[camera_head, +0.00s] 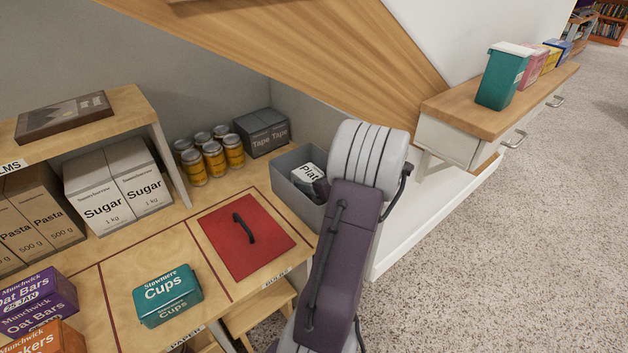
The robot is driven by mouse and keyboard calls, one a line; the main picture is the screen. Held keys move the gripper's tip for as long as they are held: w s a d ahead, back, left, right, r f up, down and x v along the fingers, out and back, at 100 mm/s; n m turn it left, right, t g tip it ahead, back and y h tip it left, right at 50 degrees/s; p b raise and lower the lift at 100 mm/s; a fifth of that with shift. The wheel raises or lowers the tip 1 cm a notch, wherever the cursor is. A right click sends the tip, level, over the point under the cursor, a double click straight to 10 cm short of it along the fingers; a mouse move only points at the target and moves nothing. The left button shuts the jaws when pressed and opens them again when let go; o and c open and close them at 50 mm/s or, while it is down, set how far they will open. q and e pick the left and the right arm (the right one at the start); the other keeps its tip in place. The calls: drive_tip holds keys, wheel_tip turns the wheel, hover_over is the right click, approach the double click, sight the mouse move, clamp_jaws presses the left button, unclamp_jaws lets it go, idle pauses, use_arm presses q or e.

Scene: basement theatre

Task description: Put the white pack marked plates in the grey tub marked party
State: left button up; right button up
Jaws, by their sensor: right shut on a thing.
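The white pack marked "Plat…" (307,175) shows inside the grey tub (292,197), tilted, with the rest of its lettering hidden behind my right arm. The tub stands on the wooden shelf top, right of the red panel; its right side is hidden by my arm, and no party marking shows on the part I see. My right gripper (321,187) is at the tub, mostly hidden behind my own arm, and is shut on the white pack. Whether the pack touches the tub floor cannot be seen. My left gripper is not in view.
A red panel with a black handle (247,238) lies left of the tub. Dark Tape boxes (263,132) and several yellow cans (214,158) stand behind. A green Cups pack (167,296) lies in front. The sloping wooden stair underside (330,50) hangs above.

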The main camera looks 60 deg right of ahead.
drive_tip(key=shift+f+b, duration=0.25)
drive_tip(key=shift+b, duration=0.3)
drive_tip(key=o, duration=1.6)
drive_tip(key=shift+c, duration=0.2)
drive_tip(key=r+p, duration=0.1)
drive_tip(key=p, duration=0.2)
drive_tip(key=shift+r, duration=0.3)
drive_tip(key=p+v, duration=0.3)
drive_tip(key=v, duration=0.8)
drive_tip(key=shift+s, duration=0.45)
drive_tip(key=shift+a, duration=0.1)
